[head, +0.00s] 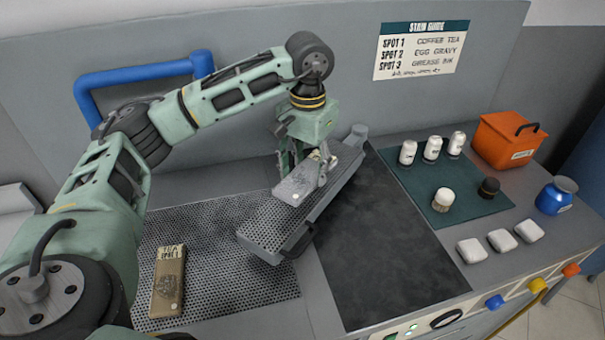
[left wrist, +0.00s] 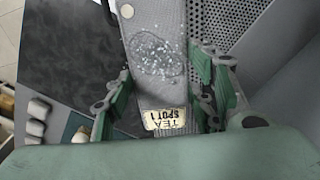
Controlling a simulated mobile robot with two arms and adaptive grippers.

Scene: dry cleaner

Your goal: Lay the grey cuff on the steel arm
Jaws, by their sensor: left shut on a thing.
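The grey cuff (head: 297,188) is in my left gripper (head: 308,165), over the perforated steel arm (head: 268,225). The steel arm runs slantwise from the back right to the front left. I cannot tell whether the cuff touches it. In the left wrist view the cuff (left wrist: 155,55) runs between the fingers of my left gripper (left wrist: 165,95). It has a dark oval stain with white specks and a tag (left wrist: 166,118) reading "TEA SPOT 1". The fingers hide part of the cuff's far end in the head view. My right gripper is not in view.
A tan cuff (head: 168,285) lies on the perforated board (head: 215,295) at front left. A dark panel (head: 385,240) is clear right of the steel arm. White bottles (head: 432,149), a brush (head: 443,199), an orange box (head: 507,140), a blue jar (head: 555,196) and white pads (head: 502,240) stand further right.

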